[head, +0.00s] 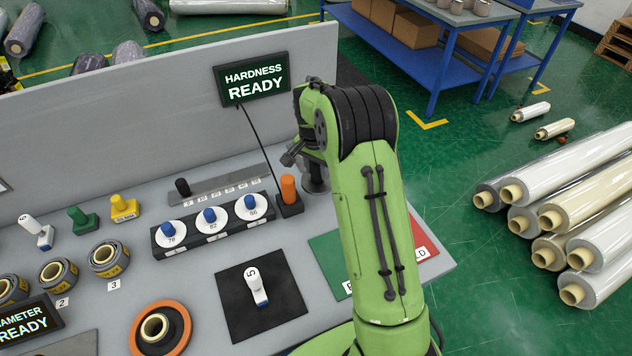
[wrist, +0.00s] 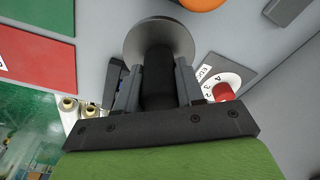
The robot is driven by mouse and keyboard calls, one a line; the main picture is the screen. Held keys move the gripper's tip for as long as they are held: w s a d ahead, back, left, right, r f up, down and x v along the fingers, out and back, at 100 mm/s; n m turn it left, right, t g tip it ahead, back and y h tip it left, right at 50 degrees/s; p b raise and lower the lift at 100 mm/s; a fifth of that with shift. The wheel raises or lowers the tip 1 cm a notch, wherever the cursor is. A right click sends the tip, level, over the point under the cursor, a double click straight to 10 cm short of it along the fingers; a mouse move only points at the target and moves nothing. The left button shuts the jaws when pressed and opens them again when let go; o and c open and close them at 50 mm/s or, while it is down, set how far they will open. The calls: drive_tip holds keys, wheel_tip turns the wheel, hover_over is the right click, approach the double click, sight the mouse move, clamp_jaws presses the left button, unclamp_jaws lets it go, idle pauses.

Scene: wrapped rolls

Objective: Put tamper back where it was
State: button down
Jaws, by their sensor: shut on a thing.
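My gripper (wrist: 157,88) is shut on the tamper (wrist: 158,38), which has a black handle and a round grey metal disc. In the wrist view the fingers lie on both sides of the handle and the disc shows beyond them. In the head view the tamper (head: 316,183) shows as a dark shape under my gripper (head: 302,155), just right of an orange-handled tool in a black holder (head: 290,208). My arm hides part of it, and I cannot tell whether the disc touches the table.
Green (head: 328,258) and red (head: 424,243) mats lie partly behind my arm. A black block (head: 212,237) with white dials stands left of the orange tool. A black mat (head: 236,318) bears a white "5" piece (head: 257,286). A grey wall (head: 150,100) with a display (head: 252,80) stands behind.

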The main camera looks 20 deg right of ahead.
sight(318, 180)
wheel_tip(318, 180, down, 5)
drive_tip(key=shift+w+r+b, duration=0.1)
drive_tip(key=shift+b, duration=0.2)
drive_tip(key=shift+f, duration=0.2)
drive_tip(key=c, duration=0.7)
unclamp_jaws()
